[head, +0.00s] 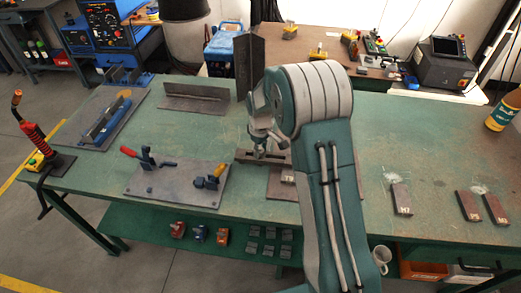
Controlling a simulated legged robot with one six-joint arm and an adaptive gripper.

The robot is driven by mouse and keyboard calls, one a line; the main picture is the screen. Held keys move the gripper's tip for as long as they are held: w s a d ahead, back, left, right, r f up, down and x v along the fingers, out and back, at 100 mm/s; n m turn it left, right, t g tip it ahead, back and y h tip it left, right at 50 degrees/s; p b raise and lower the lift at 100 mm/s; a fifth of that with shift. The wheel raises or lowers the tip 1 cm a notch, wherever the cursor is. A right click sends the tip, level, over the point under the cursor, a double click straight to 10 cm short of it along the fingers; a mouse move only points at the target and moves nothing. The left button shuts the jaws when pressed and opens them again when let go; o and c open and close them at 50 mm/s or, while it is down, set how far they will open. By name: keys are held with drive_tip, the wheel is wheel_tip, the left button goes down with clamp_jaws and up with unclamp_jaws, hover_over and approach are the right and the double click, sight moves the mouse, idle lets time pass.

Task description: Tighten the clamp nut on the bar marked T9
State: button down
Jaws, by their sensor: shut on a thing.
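My gripper (260,150) points down at a dark bar (243,157) near the middle of the green bench. It is shut on a small part at the bar, which looks like the clamp nut; the jaws mostly hide it. A flat plate (280,192) lies in front of the bar, with a small marked block (287,178) by it. The mark is too small to read surely, so I cannot confirm T9. My arm covers the right side of this bar and plate.
A grey plate (150,190) with red and yellow clamps lies to the left. A dark angle piece (195,98) stands behind it. Several marked blocks (401,198) lie at the right, and a bottle (503,110) stands at the right edge. The bench (375,130) right of my arm has free room.

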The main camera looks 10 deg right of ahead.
drive_tip(key=m, duration=0.7)
drive_tip(key=shift+w, duration=0.1)
drive_tip(key=m, duration=0.6)
drive_tip(key=shift+a+m, duration=0.1)
drive_tip(key=shift+m, duration=0.3)
drive_tip(key=m, duration=1.2)
drive_tip(key=shift+w+r+m, duration=0.1)
drive_tip(key=shift+m, duration=0.3)
drive_tip(key=shift+c, duration=1.5)
unclamp_jaws()
